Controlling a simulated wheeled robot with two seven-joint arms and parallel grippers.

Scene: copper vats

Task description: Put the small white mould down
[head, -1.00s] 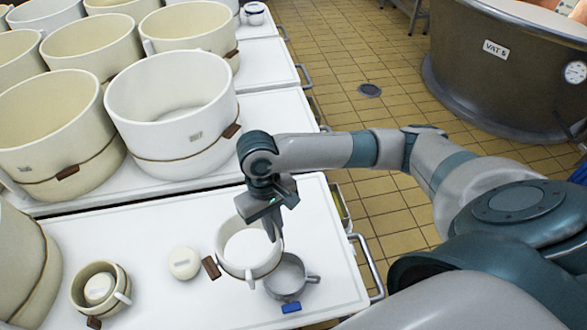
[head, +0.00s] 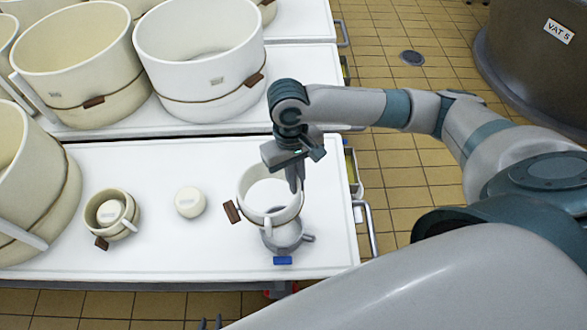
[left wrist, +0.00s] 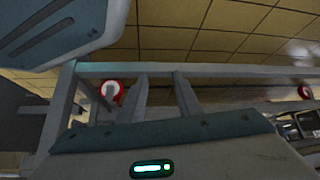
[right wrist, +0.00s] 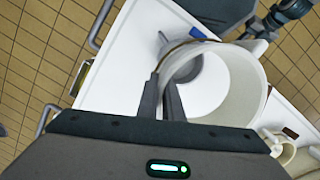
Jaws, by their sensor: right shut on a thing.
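The small white mould (head: 246,187), a round tub with a cord and a brown tag, is in my right gripper (head: 296,186). The fingers are shut on its wall at the right side, as the right wrist view (right wrist: 168,100) also shows. The mould looks upright. It hides part of a grey metal cup (head: 285,241) on the white cart top (head: 160,245); a gap beneath the mould cannot be judged. My left gripper (head: 210,323) barely shows at the head view's bottom edge; in the left wrist view (left wrist: 160,90) its fingers are apart and empty.
A white round cheese (head: 190,201) and a small cream mould (head: 124,231) with a cheese inside stand to the left. A blue tag (head: 283,260) is at the cup. Large tubs (head: 200,60) fill the cart behind. The cart top's front middle is clear.

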